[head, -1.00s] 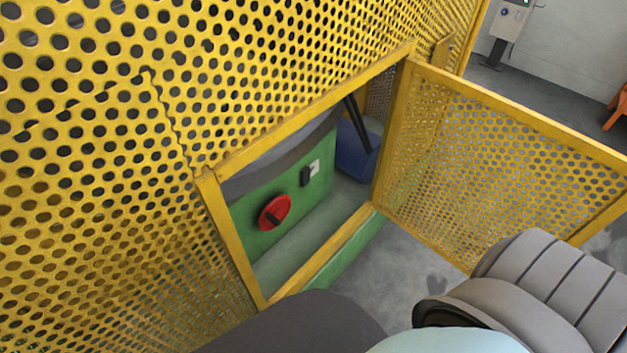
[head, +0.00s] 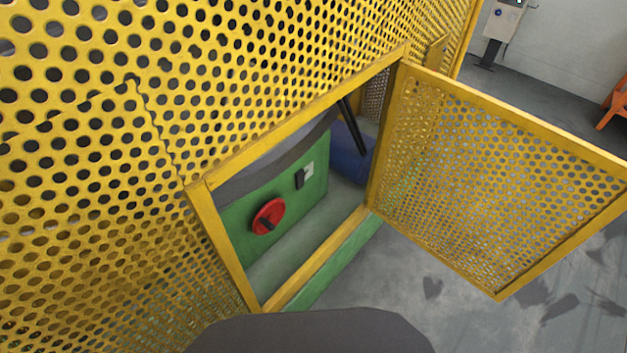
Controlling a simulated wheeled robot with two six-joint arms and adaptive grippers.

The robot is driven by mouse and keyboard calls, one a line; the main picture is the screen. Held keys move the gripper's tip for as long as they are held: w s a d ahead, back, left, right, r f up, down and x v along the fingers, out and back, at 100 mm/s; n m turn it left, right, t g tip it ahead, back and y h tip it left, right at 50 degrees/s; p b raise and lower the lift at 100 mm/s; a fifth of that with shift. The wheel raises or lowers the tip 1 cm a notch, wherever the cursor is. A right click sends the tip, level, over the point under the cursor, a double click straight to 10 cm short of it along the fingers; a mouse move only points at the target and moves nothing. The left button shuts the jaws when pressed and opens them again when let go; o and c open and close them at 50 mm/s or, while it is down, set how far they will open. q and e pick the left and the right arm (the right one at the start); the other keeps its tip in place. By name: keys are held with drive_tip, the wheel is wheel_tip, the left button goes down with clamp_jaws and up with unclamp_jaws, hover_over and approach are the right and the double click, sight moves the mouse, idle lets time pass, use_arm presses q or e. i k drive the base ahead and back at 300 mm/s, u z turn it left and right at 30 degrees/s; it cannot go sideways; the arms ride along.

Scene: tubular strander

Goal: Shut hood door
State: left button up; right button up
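The hood door (head: 500,175) is a yellow perforated panel in a yellow frame. It stands wide open, swung out to the right from its hinge side at the right of the opening. The yellow perforated hood (head: 80,200) fills the left and top of the head view. Through the open doorway I see a green panel (head: 232,245) with a red round knob (head: 268,217). Neither of my grippers shows in the view.
A grey control post (head: 500,22) stands at the back right, with an orange object (head: 614,103) at the right edge. Grey floor (head: 440,310) below the door looks clear.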

sight(613, 206)
drive_tip(key=k, duration=1)
drive_tip(key=z, duration=2.2)
drive_tip(key=i, duration=4.15)
drive_tip(key=u, duration=3.95)
